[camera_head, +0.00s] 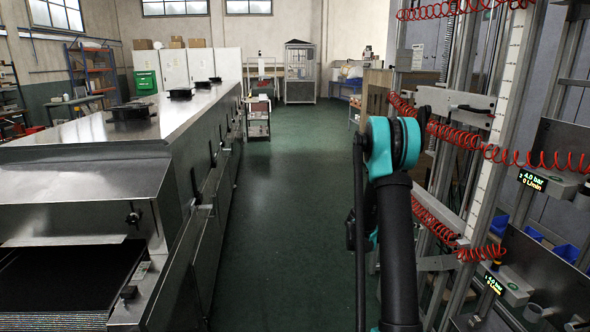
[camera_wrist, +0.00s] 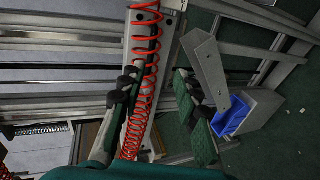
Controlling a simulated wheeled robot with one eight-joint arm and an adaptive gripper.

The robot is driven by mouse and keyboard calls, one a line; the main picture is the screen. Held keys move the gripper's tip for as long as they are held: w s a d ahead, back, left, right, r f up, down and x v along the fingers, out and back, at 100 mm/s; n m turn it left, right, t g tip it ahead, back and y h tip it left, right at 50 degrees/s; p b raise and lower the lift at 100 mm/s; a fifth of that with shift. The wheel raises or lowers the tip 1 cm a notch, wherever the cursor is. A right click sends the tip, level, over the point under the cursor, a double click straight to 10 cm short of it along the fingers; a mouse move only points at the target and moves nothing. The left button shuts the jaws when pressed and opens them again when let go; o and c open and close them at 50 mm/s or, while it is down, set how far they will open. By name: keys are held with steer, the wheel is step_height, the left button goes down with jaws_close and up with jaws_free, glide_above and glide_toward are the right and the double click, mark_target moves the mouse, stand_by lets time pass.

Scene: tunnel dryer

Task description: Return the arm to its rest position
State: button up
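My arm (camera_head: 398,240), black with teal joints, rises at the right of the head view and bends at a teal joint beside the metal frame. My gripper cannot be made out in the head view. In the wrist view my gripper (camera_wrist: 157,85) has its two dark fingers with green pads spread apart, and I see nothing held between them. A red coiled hose (camera_wrist: 145,60) shows behind and between the fingers. I cannot tell whether it touches them.
The long steel dryer (camera_head: 60,180) lines the left side. The metal frame (camera_head: 500,130) with red coiled hoses (camera_head: 450,130) and pressure readouts (camera_head: 532,181) stands close at right. A blue bin (camera_wrist: 232,118) shows beyond the fingers. The green aisle floor (camera_head: 290,200) is clear.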

steer(key=s+a+f+m+t+y, duration=0.1)
steer(key=s+a+y, duration=1.3)
steer(key=s+a, duration=1.5)
steer(key=shift+s+a+t, duration=0.4)
steer(key=shift+s+t, duration=0.3)
steer(key=shift+s, duration=0.15)
steer(key=shift+d, duration=0.1)
